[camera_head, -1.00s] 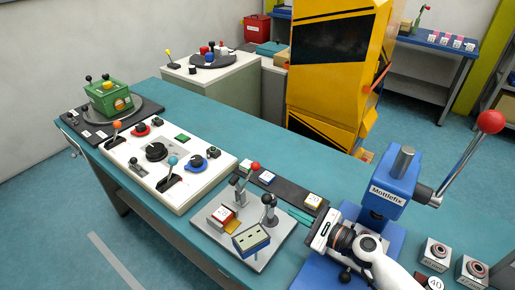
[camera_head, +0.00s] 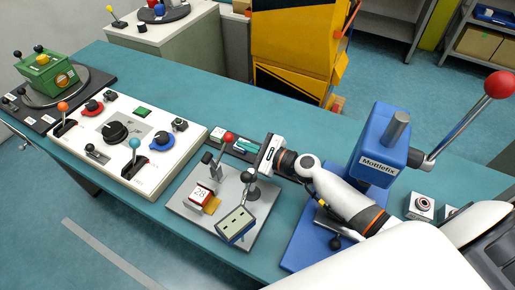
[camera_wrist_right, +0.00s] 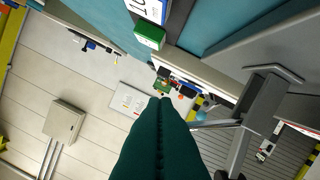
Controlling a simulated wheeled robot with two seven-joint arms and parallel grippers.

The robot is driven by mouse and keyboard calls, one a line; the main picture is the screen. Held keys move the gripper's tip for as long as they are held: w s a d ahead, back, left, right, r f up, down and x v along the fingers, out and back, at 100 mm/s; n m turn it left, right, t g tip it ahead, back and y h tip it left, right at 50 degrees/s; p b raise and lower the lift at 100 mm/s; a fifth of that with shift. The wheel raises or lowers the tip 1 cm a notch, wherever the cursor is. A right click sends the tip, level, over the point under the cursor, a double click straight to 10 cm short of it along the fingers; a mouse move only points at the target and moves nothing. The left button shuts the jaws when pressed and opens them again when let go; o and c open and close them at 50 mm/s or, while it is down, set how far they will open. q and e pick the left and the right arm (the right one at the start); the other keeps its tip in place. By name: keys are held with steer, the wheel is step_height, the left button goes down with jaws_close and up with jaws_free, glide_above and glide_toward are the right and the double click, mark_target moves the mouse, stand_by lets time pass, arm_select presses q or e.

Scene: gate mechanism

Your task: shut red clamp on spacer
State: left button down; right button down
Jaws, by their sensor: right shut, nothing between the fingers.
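The red clamp has a red ball knob (camera_head: 228,138) on a lever that stands raised above the grey plate (camera_head: 190,215). A white-topped red block marked 28 (camera_head: 200,193) sits on that plate below the clamp, with a tan piece (camera_head: 212,205) beside it. I cannot tell which of the two is the spacer. My right gripper (camera_head: 245,146) is shut and empty, just right of the red knob; I cannot tell if they touch. Its dark green fingers (camera_wrist_right: 161,105) fill the lower middle of the right wrist view. My left gripper is out of view.
A black-knobbed clamp (camera_head: 250,180) and a tilted box with slots (camera_head: 236,224) stand on the same plate. The blue Mottlefix press (camera_head: 380,140) is right, beside my right arm. A white control panel (camera_head: 145,170) lies left. The teal bench behind is partly clear.

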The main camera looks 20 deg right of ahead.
steer(key=shift+x, duration=0.8)
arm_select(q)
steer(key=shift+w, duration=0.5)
arm_select(e)
steer(key=shift+w+a+f, duration=0.15)
steer(key=shift+w+a, duration=0.25)
steer(key=shift+w, duration=0.2)
steer(key=shift+r+n, duration=0.3)
